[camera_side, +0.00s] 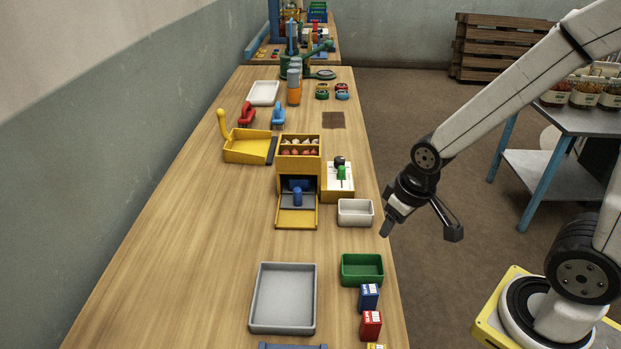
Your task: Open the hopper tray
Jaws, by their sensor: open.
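A yellow hopper box (299,170) stands near the middle of the table. Its upper compartment holds several red and whitish pieces (299,147). A dark opening lies below, with a blue part (297,193) inside it. A shallow yellow tray (296,218) with a grey floor lies at the bottom front of the box; I cannot tell how far it slides. My gripper (420,226) is open and empty, at the table's right edge. It is to the right of the hopper and apart from it, pointing down.
A white bin (355,212) and a white panel with a green knob (341,174) stand between hopper and gripper. A green bin (361,269), blue box (368,297), red box (371,325) and grey tray (257,300) lie nearer.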

